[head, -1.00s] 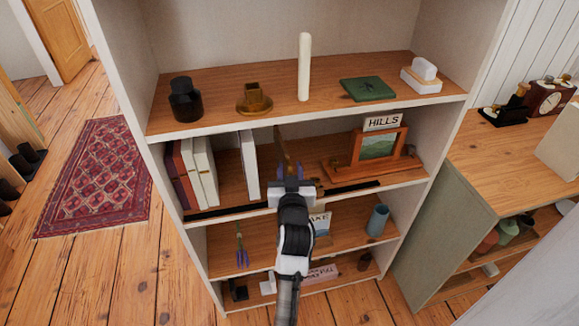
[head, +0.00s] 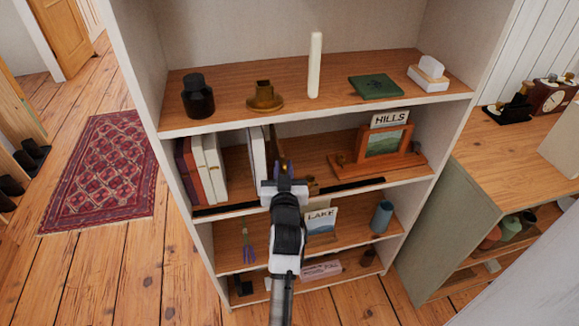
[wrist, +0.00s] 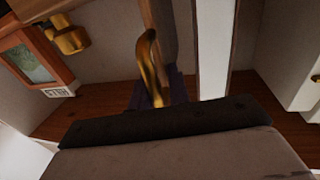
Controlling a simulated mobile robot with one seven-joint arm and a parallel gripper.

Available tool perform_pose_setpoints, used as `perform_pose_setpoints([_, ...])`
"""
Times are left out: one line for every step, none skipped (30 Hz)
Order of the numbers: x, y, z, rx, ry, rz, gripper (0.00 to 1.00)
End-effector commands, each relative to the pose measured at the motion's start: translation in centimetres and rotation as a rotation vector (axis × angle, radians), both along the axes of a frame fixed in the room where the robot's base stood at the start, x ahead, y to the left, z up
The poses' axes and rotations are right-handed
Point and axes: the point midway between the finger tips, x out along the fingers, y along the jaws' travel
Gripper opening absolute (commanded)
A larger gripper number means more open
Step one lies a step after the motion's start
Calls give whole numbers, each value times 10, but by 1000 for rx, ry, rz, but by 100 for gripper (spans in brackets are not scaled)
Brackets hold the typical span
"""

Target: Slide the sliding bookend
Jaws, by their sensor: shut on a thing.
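The sliding bookend (head: 271,146) is a thin brown upright panel on the second shelf, partly hidden by my gripper. In the wrist view its curved brass handle (wrist: 149,62) shows between my fingers. My gripper (head: 283,168) is shut on this handle, in front of the panel. A lone white book (head: 257,154) stands close to the panel's left; I cannot tell whether they touch. The book also shows in the wrist view (wrist: 213,55). A dark rail (head: 330,190) runs along the shelf's front edge.
Several upright books (head: 208,168) stand at the left end, with a gap before the lone book. A framed picture (head: 384,143) with a HILLS sign (head: 390,118) stands on the right. The upper shelf holds a black jar (head: 198,97) and a brass candle holder (head: 264,97).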

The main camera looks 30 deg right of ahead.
Motion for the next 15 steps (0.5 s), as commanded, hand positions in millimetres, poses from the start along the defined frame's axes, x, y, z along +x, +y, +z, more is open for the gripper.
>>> perform_pose_setpoints([0,1,1,-3,1,-1,0])
perform_pose_setpoints([1,2,1,-3,1,-2,0])
perform_pose_setpoints([1,2,0,-3,1,-2,0])
perform_pose_setpoints([1,3,0,-3,1,-2,0])
perform_pose_setpoints([1,3,0,-3,0,-2,0])
perform_pose_setpoints([1,3,0,-3,0,-3,0])
perform_pose_setpoints([1,2,0,-3,0,-3,0])
perform_pose_setpoints([1,2,0,-3,0,-3,0])
perform_pose_setpoints([1,2,0,-3,0,-3,0])
perform_pose_setpoints([0,2,1,-3,0,-3,0])
perform_pose_setpoints([0,2,1,-3,0,-3,0])
perform_pose_setpoints([0,2,1,-3,0,-3,21])
perform_pose_setpoints([1,2,1,-3,0,-3,25])
perform_pose_setpoints([0,2,1,-4,0,-3,29])
perform_pose_setpoints([0,2,1,-3,0,-3,33])
